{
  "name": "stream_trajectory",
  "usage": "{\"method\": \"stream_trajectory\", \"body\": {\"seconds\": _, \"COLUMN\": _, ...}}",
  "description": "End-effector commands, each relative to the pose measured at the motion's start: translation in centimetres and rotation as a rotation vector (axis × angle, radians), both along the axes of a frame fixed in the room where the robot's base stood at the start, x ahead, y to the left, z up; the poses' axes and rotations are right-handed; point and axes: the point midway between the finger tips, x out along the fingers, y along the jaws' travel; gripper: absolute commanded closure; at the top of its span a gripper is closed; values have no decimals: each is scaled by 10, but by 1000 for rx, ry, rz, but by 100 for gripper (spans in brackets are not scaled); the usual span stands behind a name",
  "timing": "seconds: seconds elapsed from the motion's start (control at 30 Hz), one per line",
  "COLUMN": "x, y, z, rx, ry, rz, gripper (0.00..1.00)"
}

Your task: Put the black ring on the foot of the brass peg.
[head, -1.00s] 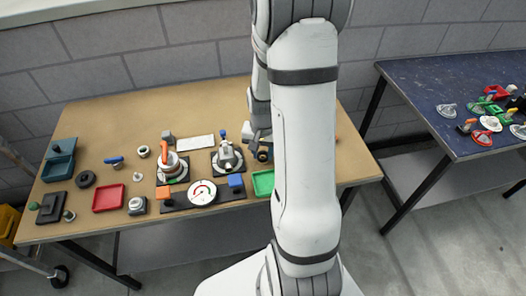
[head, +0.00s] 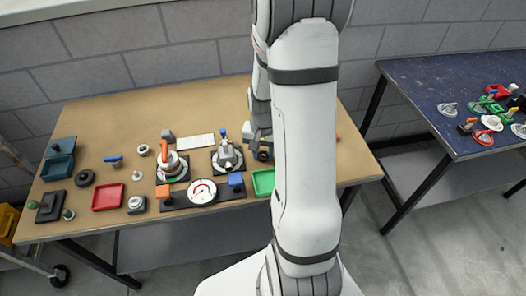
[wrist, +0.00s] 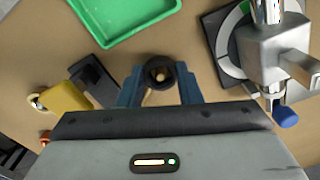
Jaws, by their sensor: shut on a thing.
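My gripper (wrist: 160,88) has its blue fingers closed on the two sides of a small black ring (wrist: 159,66) in the wrist view. A brass-coloured spot, perhaps the brass peg (wrist: 160,93), shows inside the ring's opening. I cannot tell whether the ring is around the peg or above it, or how it sits on the foot. In the head view my gripper (head: 261,141) is low over the table, right of the blue-knobbed fixture. My arm hides much of that spot there, and the peg cannot be made out.
A green tray (wrist: 104,38) lies beyond my gripper. A grey fixture with a blue knob (wrist: 284,116) stands close on the right, and a yellow part (wrist: 64,98) on the left. A larger black ring (head: 86,179) and red tray (head: 95,207) lie farther left on the table.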

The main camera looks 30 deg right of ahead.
Motion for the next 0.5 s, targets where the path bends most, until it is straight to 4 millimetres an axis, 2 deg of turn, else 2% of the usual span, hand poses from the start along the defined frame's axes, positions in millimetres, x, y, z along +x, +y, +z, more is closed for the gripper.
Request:
{"method": "stream_trajectory", "body": {"seconds": 0.47, "x": 0, "y": 0, "z": -5, "rx": 0, "ry": 0, "rz": 0, "gripper": 91}}
{"method": "stream_trajectory", "body": {"seconds": 0.5, "x": 0, "y": 0, "z": -4, "rx": 0, "ry": 0, "rz": 0, "gripper": 67}}
